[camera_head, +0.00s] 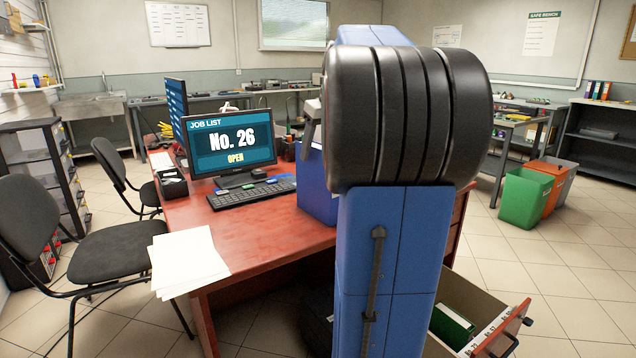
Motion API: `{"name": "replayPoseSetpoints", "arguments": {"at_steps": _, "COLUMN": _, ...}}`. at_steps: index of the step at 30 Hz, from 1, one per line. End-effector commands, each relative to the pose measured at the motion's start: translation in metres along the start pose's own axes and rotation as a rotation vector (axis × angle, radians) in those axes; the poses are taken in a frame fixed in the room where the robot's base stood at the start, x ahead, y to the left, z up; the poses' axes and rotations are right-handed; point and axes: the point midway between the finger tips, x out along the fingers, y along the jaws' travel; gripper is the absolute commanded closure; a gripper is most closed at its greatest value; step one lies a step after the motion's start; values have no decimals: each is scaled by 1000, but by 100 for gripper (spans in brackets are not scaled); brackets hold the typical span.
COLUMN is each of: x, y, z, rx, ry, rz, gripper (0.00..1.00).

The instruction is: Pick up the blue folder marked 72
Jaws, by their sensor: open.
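A blue folder or box-like item (315,187) stands on the red desk, just left of my blue arm. My arm hides its right side, and I see no number on it. A grey piece that looks like part of my gripper (309,122) shows at the left of my arm's black joint, just above the blue item. The rest of the gripper is hidden behind the joint. It is open, and I cannot tell whether it touches the blue item.
The red desk (262,228) holds a monitor (232,147) reading "No. 26 OPEN", a keyboard (250,194) and white papers (186,259). An open drawer (500,331) with a green folder (452,325) juts out at lower right. Chairs stand left; floor at right is clear before the bins (525,198).

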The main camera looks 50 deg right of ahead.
Motion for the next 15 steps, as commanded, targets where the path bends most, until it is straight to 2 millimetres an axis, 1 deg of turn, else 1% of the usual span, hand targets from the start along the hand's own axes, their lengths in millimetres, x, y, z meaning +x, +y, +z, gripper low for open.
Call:
{"name": "replayPoseSetpoints", "arguments": {"at_steps": 3, "x": 17, "y": 1, "z": -1, "rx": 0, "ry": -2, "rz": -1, "gripper": 43}}
{"name": "replayPoseSetpoints", "arguments": {"at_steps": 7, "x": 33, "y": 1, "z": -1, "rx": 0, "ry": -1, "rz": -1, "gripper": 43}}
{"name": "replayPoseSetpoints", "arguments": {"at_steps": 10, "x": 37, "y": 1, "z": -1, "rx": 0, "ry": 0, "rz": 0, "gripper": 43}}
{"name": "replayPoseSetpoints", "arguments": {"at_steps": 15, "x": 37, "y": 1, "z": -1, "rx": 0, "ry": 0, "rz": 0, "gripper": 43}}
